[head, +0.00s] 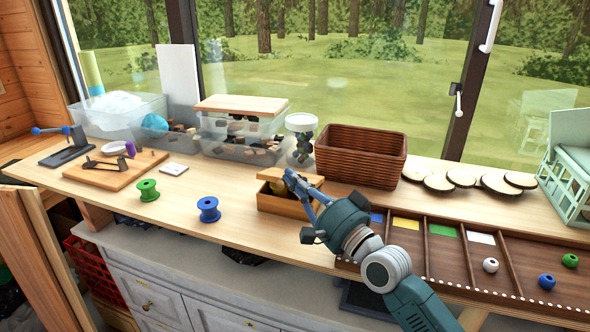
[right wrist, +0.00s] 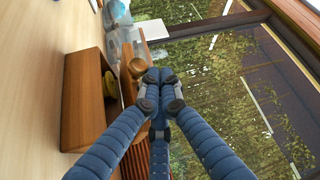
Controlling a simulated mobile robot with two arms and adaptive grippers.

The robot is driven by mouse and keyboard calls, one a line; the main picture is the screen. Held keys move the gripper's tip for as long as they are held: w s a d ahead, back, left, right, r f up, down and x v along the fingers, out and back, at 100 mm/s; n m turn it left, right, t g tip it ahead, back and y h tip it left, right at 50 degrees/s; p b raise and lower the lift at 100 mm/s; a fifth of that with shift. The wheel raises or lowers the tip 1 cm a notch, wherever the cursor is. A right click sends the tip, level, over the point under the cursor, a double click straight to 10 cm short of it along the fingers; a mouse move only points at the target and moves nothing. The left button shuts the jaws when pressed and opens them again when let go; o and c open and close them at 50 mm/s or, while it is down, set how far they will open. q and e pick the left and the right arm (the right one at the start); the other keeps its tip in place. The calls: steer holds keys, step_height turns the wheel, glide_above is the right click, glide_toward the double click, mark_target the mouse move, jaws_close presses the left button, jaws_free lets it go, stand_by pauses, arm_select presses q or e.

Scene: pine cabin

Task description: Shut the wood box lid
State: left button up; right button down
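The wood box (head: 283,206) stands on the bench in the middle of the head view; it also shows at the left in the right wrist view (right wrist: 82,100). Its lid (head: 311,180) is open, up at the box's back side, and it shows edge-on in the wrist view (right wrist: 128,88) with a round knob (right wrist: 137,67). Something yellowish (right wrist: 109,84) is inside the box. My right gripper (head: 290,178) has its fingertips together (right wrist: 160,77), close to the lid, with nothing visible between them. Whether they touch the lid is unclear. My left gripper is not in view.
A brown woven basket (head: 360,154) stands right behind the box. A blue spool (head: 208,209) and a green spool (head: 148,190) stand to the left. A compartment tray (head: 450,262) lies at the right. Clear plastic bins (head: 240,150) stand behind, by the window.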

steer(key=shift+s+a+f, duration=0.1)
steer(key=shift+s+f, duration=0.1)
steer(key=shift+f, duration=0.4)
